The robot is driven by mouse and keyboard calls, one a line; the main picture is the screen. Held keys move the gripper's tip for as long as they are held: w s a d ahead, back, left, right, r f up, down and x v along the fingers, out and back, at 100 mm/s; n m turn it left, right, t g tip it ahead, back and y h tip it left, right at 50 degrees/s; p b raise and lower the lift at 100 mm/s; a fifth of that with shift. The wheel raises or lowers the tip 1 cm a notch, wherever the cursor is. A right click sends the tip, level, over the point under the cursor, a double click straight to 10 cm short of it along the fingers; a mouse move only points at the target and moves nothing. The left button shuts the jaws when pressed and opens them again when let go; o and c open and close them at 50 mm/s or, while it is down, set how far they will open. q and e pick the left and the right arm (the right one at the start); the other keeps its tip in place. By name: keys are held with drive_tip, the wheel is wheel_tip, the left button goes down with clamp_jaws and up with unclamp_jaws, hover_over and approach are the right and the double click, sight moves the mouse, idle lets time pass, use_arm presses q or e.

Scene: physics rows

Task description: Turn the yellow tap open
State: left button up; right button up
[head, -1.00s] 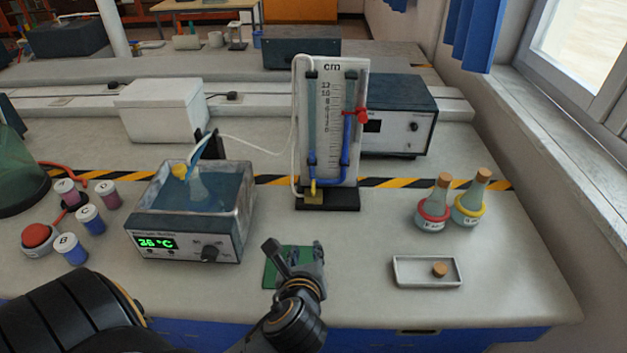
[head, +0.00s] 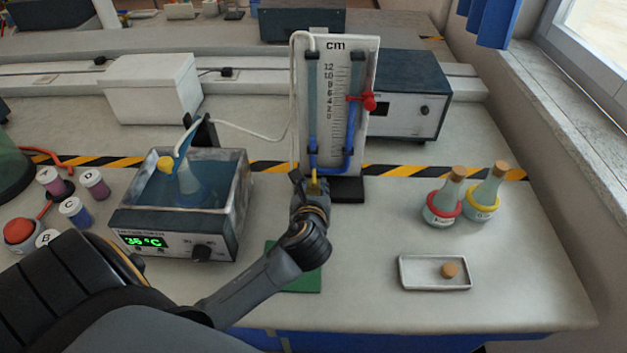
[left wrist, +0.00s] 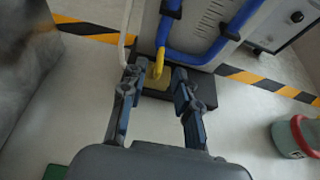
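The yellow tap (head: 315,184) is at the foot of the manometer board (head: 354,60), below the blue tubing. In the left wrist view its narrow yellow lever (left wrist: 159,62) points up toward the blue tube, above a yellowish block. My left gripper (head: 311,187) has reached the tap and partly hides it in the head view. In the left wrist view the left gripper (left wrist: 157,76) is open, its fingers on either side of the tap; I see a gap on both sides and no clear contact. My right gripper is not in view.
A water bath (head: 225,235) reading about 36 °C stands left of my left arm. Red-ringed (head: 443,208) and yellow-ringed (head: 483,204) flasks stand to the right, with a white tray (head: 415,285) holding a cork in front. A green mat (head: 308,282) lies under my arm. A red clip (head: 369,101) sits on the board.

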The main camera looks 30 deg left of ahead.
sight(314, 178)
use_arm(q)
drive_tip(key=shift+x, duration=1.15)
drive_tip(key=shift+w+a+f, duration=0.1)
drive_tip(key=shift+w+a, duration=0.05)
drive_tip(key=shift+w, duration=0.1)
drive_tip(key=shift+w+a, duration=0.1)
drive_tip(key=shift+w, duration=0.05)
clamp_jaws()
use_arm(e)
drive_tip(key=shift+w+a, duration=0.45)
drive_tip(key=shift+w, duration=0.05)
